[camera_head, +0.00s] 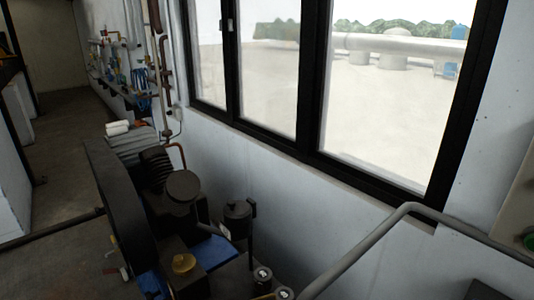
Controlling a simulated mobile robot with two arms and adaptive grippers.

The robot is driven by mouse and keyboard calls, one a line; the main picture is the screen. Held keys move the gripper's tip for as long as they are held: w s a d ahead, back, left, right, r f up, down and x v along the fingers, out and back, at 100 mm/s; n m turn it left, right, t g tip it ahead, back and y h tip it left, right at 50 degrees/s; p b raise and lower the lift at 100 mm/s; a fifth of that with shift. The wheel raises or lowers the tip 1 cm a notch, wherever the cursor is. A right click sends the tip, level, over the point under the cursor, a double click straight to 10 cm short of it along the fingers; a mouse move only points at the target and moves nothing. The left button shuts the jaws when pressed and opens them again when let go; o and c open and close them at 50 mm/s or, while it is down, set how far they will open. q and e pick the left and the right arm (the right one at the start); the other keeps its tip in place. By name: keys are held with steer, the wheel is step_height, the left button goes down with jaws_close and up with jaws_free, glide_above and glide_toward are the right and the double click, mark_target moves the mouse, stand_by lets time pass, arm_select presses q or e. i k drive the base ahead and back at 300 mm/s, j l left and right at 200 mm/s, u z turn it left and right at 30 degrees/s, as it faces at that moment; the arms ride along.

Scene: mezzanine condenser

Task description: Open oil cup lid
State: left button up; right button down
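A dark compressor-like machine (181,187) stands low in the head view, left of centre. A round brass-coloured cap (183,262) sits on a dark block at its front, near the bottom edge. It looks like the oil cup lid, and it appears to be in place. Small round light-topped fittings (263,273) stand to its right, partly cut off by the bottom edge. Neither of my grippers is in view, so nothing shows touching the cap.
A large dark flywheel or guard (115,205) stands left of the machine. A grey handrail (355,248) crosses the lower right. A dark bar (50,229) runs in from the left. A windowed wall (300,195) stands behind. Open floor (60,150) lies at left.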

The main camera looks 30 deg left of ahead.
mark_target(182, 264)
steer(key=u, duration=1.75)
